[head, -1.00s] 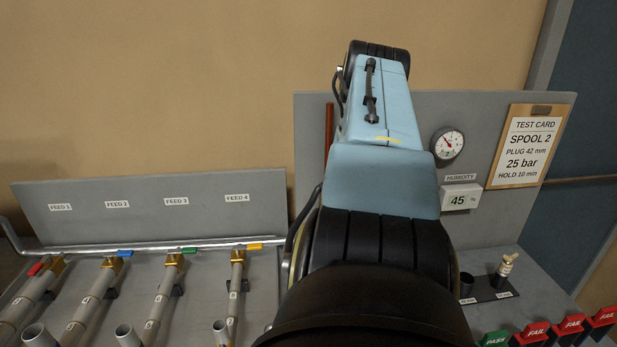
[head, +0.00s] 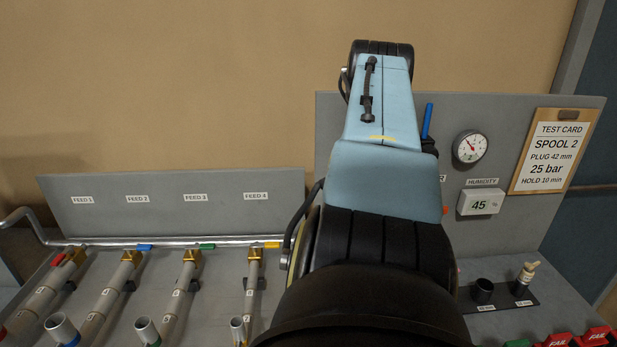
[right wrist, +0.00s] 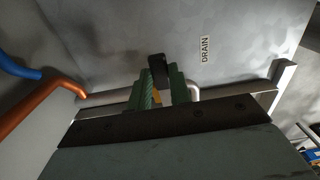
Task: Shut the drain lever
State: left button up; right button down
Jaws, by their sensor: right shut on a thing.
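My right gripper (right wrist: 161,90) shows in the right wrist view with green ridged fingers. It is shut on the drain lever (right wrist: 158,70), of which a dark block and a bit of yellow show between the fingers. The white DRAIN label (right wrist: 205,49) is on the grey panel just right of it. A pale bent pipe (right wrist: 193,92) shows beside the fingers. In the head view my right arm hides the gripper and the lever. My left gripper is not in view.
Several feed valves with a long rail (head: 110,243) stand at left. The gauge (head: 470,147), humidity meter (head: 480,202) and test card (head: 555,150) are at right.

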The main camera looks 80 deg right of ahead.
jog(key=c, duration=1.3)
grip_release()
notch_tip(320, 180, up, 13)
jog(key=p, duration=0.3)
jog(key=shift+r, duration=0.2)
